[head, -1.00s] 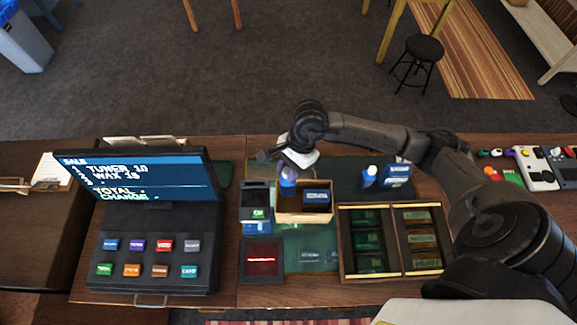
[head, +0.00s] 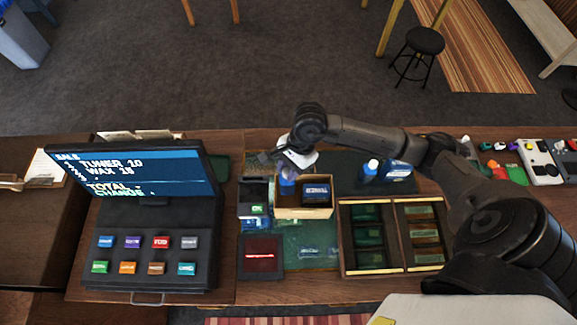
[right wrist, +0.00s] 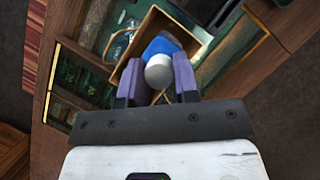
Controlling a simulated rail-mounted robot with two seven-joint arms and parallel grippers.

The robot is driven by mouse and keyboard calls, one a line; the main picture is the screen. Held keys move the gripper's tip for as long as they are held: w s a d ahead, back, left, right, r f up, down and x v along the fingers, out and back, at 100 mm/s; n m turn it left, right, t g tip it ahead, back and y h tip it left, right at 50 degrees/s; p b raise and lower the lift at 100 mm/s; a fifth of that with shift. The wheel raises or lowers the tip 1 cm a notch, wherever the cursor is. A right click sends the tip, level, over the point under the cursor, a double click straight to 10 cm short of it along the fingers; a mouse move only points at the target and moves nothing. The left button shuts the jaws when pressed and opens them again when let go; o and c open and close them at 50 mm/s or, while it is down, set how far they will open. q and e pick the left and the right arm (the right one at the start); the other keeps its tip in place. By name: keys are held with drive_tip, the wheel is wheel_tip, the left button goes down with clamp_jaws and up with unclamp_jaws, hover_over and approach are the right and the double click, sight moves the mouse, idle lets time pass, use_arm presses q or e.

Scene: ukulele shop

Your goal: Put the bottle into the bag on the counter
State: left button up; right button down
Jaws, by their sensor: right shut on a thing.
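The blue bottle (head: 287,186) is between the fingers of my right gripper (head: 287,176), over the left part of the open tan bag (head: 304,213) on the counter. In the right wrist view the bottle's pale round cap and blue body (right wrist: 160,46) show between the two purple fingers (right wrist: 158,82), which are shut on it. The bag's open rim (right wrist: 132,67) shows around and beyond the bottle there. A dark blue box stands inside the bag, right of the bottle. The bottle's lower end is hidden. My left gripper is not in view.
The cash drawer tray (head: 342,240) with banknotes is right of the bag. The card terminal (head: 253,193) and a red-lit scanner pad (head: 262,255) are to the left, beside the register (head: 150,245). Another blue bottle (head: 370,174) stands behind, at right.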

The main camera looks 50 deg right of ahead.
drive_tip(key=shift+f, duration=0.7)
wheel_tip(320, 180, down, 4)
drive_tip(key=b, duration=0.5)
drive_tip(key=shift+f, duration=0.2)
wheel_tip(320, 180, down, 5)
drive_tip(key=b, duration=0.5)
drive_tip(key=shift+f+b, duration=1.5)
drive_tip(key=shift+b, duration=0.15)
drive_tip(key=c, duration=0.8)
unclamp_jaws()
drive_tip(key=shift+r, duration=0.1)
